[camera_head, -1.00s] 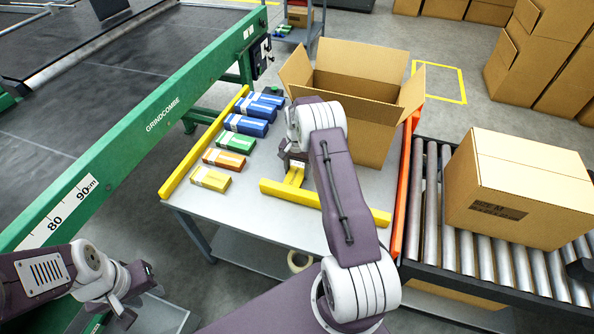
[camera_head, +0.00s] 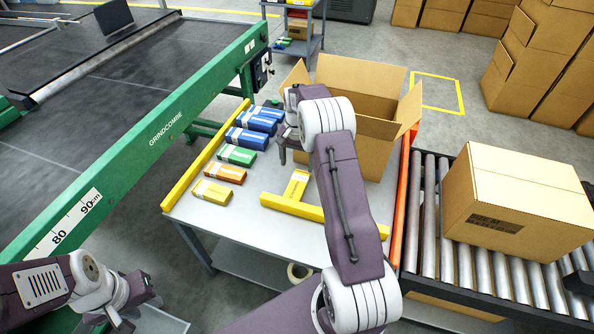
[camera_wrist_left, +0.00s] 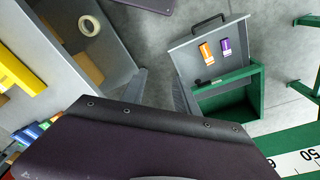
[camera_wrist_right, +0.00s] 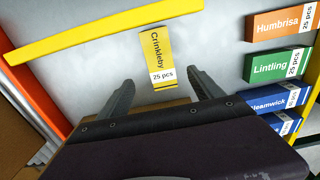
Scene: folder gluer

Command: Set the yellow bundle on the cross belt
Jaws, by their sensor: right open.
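A yellow bundle (camera_head: 297,184) lies flat on the grey table, its near end by a yellow bar (camera_head: 325,215). In the right wrist view the bundle (camera_wrist_right: 157,52) is labelled Crinkleby and lies in front of the fingers. My right gripper (camera_head: 290,157) is open and empty above the table, raised clear of it. Another yellow bundle (camera_head: 211,192) lies at the table's left side. A wide dark belt (camera_head: 60,135) runs behind a green frame at left; I cannot tell whether it is the cross belt. My left gripper (camera_wrist_left: 160,77) is open and empty at lower left.
Orange (camera_head: 225,173), green (camera_head: 237,155) and blue bundles (camera_head: 247,138) line the table's left side beside another yellow bar (camera_head: 205,153). An open carton (camera_head: 375,150) stands at the table's back right. A roller conveyor (camera_head: 465,250) carrying a closed carton (camera_head: 515,205) lies at right.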

